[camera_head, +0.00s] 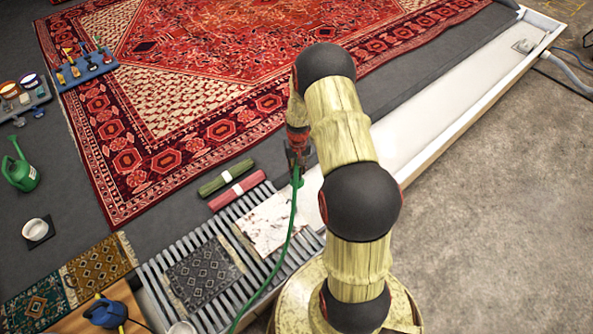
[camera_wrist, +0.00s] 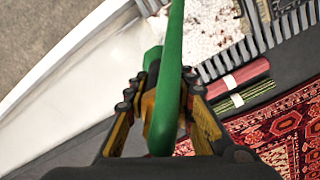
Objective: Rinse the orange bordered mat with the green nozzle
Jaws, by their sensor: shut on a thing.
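My gripper (camera_head: 297,155) is shut on the green nozzle (camera_wrist: 168,95), which fills the middle of the wrist view between the two fingers. A green hose (camera_head: 292,225) hangs from it and runs down to the lower left. A mat covered in white, foam-like patches with reddish-brown specks (camera_head: 268,222) lies on the slatted rack, below and left of my gripper. It also shows in the wrist view (camera_wrist: 208,28), beyond the nozzle. The white hides most of its pattern, so I cannot tell its border colour. No water stream is visible.
A dark patterned mat (camera_head: 204,273) lies on the same slatted rack (camera_head: 153,270). Gold (camera_head: 98,266) and teal (camera_head: 33,300) mats lie further left. Rolled green (camera_head: 227,178) and red (camera_head: 238,189) textiles lie behind the rack. A long white trough (camera_head: 440,120) runs right, beside bare floor.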

